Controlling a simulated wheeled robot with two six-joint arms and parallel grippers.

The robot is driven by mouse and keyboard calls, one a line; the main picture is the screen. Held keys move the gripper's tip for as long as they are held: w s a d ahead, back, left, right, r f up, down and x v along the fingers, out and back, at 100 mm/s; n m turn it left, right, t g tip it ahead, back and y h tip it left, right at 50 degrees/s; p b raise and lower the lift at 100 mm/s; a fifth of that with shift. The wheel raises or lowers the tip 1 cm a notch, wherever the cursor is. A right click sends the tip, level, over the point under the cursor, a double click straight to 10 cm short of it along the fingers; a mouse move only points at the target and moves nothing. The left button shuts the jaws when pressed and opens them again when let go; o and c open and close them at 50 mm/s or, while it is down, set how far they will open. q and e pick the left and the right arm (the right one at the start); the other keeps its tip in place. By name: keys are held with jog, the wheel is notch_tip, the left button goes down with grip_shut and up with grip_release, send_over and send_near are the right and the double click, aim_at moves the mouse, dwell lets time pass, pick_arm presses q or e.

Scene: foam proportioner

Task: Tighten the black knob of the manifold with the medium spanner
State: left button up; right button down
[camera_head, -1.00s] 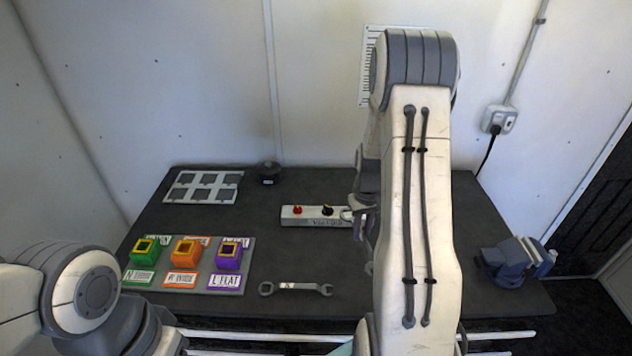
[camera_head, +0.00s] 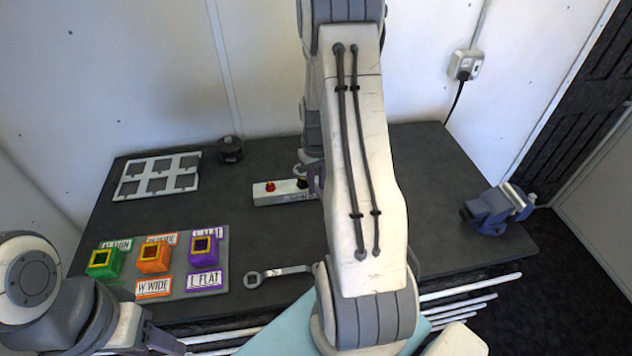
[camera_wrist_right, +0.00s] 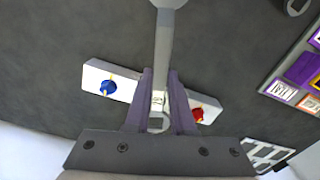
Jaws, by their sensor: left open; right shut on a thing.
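The white manifold block (camera_head: 270,194) lies on the dark bench with a red knob (camera_head: 270,187) at its left end. The black knob (camera_head: 302,183) is partly covered by my right gripper (camera_head: 316,181). In the right wrist view the manifold (camera_wrist_right: 122,82) also shows a blue knob (camera_wrist_right: 108,87), and the black knob is hidden. My right gripper (camera_wrist_right: 160,95) is shut on a grey spanner (camera_wrist_right: 163,45), which crosses over the manifold; contact with a knob cannot be told. Its size label is unreadable. My left gripper (camera_head: 165,342) is open, low at left, its fingertips unclear.
Another spanner (camera_head: 272,275) lies on the front of the bench, partly behind my right arm. Green, orange and purple blocks stand on a labelled board (camera_head: 220,270) at left. A white slotted frame (camera_head: 127,184), a black round object (camera_head: 230,149) and a blue vise (camera_head: 492,208) are also there.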

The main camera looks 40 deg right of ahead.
jog(key=shift+f+b, duration=1.85)
jog(key=shift+f, duration=0.6)
jog(key=shift+w+a+m, duration=0.3)
jog(key=shift+a+m, duration=0.6)
jog(key=shift+m, duration=0.2)
jog(key=w+a+m, duration=0.2)
jog(key=m, duration=0.1)
jog(key=shift+a+m+b, duration=0.2)
jog(key=shift+m+b, duration=0.1)
jog(key=shift+b, duration=0.1)
jog(key=w+a+m, duration=0.1)
jog(key=m, duration=0.1)
jog(key=w+a+m+p, duration=0.1)
jog(key=m, duration=0.1)
jog(key=shift+w+r, duration=0.15)
jog(key=shift+w, duration=0.25)
jog(key=shift+w+a+m, duration=0.15)
jog(key=shift+w+m, duration=0.65)
jog(key=shift+m, duration=0.15)
jog(key=shift+w+a+m, duration=0.1)
jog(key=shift+w+m, duration=0.65)
jog(key=shift+m, duration=0.2)
jog(key=shift+s, duration=0.15)
jog(key=shift+s+d+n+p, duration=0.1)
jog(key=shift+s+n+p, duration=0.2)
jog(key=shift+s+n, duration=0.45)
jog(key=shift+r+p, duration=2.3)
jog(key=shift+r, duration=0.55)
